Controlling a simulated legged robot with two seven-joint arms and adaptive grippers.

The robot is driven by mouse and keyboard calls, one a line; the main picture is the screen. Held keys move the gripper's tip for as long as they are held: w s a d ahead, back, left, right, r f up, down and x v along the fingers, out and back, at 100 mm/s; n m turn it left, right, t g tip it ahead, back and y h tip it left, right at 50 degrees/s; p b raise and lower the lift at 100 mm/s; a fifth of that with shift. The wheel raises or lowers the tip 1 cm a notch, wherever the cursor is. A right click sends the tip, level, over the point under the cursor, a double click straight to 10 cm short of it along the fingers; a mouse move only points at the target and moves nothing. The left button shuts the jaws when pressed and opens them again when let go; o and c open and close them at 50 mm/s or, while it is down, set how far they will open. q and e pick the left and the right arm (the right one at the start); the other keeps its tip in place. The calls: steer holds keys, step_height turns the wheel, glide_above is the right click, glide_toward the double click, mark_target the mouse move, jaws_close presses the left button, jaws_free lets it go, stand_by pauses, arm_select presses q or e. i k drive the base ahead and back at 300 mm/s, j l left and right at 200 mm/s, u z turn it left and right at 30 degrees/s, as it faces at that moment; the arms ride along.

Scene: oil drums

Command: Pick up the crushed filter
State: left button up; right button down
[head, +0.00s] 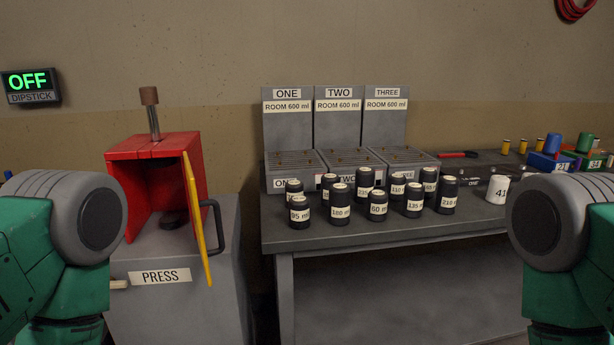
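A red press (150,146) stands at the left on a grey cabinet (160,310) labelled PRESS. Its yellow-edged door (195,225) stands open, with a dark handle on its right side. A low, dark, flattened object (173,218) lies on the floor of the press; it looks like the crushed filter, though shadow hides its detail. Parts of my green and grey arms show at the lower left and lower right edges. Neither of my grippers is in view.
A grey table (360,238) at the centre and right holds several dark labelled canisters (340,200), drain racks marked ONE, TWO and THREE, and a white mug (497,189). Coloured boxes (549,163) stand farther right. A wall sign (30,86) reads OFF, DIPSTICK.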

mark_target(170, 221)
steer(key=i+l+u, duration=0.1)
steer(key=l+u, duration=0.8)
steer(key=k+l+u, duration=0.1)
steer(key=l+u, duration=0.35)
